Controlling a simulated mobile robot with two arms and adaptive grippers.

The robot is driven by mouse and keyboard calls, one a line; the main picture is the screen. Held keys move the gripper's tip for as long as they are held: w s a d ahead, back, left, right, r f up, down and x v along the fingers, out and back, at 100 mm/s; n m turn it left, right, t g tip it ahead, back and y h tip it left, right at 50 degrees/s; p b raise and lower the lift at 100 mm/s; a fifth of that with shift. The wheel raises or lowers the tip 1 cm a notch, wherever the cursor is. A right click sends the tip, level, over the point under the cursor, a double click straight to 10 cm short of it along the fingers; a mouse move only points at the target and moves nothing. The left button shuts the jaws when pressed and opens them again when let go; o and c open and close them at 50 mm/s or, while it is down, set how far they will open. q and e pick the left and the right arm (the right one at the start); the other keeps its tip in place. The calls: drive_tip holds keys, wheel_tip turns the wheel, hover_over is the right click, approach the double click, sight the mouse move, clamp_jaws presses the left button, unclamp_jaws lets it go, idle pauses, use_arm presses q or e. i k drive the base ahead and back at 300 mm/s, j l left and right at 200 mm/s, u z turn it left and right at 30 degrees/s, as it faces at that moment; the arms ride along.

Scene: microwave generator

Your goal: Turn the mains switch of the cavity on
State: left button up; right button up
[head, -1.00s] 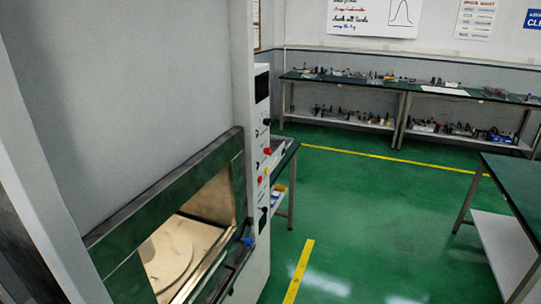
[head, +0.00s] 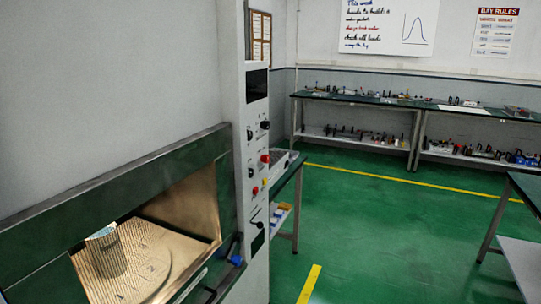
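The cavity is a large grey cabinet with an opening framed by a dark green surround (head: 195,165) at the left of the head view. Its narrow white control panel (head: 246,135) runs down the right edge, seen at a steep angle. It carries a black knob (head: 265,125), a red button (head: 265,158), a yellow button (head: 264,181), a smaller red button (head: 255,190) and a dark slanted control (head: 256,223) lower down. I cannot tell which is the mains switch, nor its setting; labels are too small to read. Neither gripper is in view.
Inside the lit opening, a ribbed cylinder (head: 110,253) stands on a round plate. A dark rail with a blue end (head: 236,260) juts out below. A side table (head: 286,175) stands behind the panel. Green floor (head: 370,225) is clear to the right, before another table (head: 525,190).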

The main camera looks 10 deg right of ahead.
sight(265, 159)
drive_tip(key=i+l, duration=0.2)
drive_tip(key=i+l+u, duration=0.15)
drive_tip(key=l, duration=0.3)
drive_tip(key=i+l, duration=0.15)
drive_tip(key=l, duration=0.2)
drive_tip(key=i+l+u, duration=0.1)
drive_tip(key=l, duration=0.25)
drive_tip(key=i+l, duration=0.2)
drive_tip(key=l, duration=0.15)
drive_tip(key=i+l+u, duration=0.15)
drive_tip(key=l, duration=0.2)
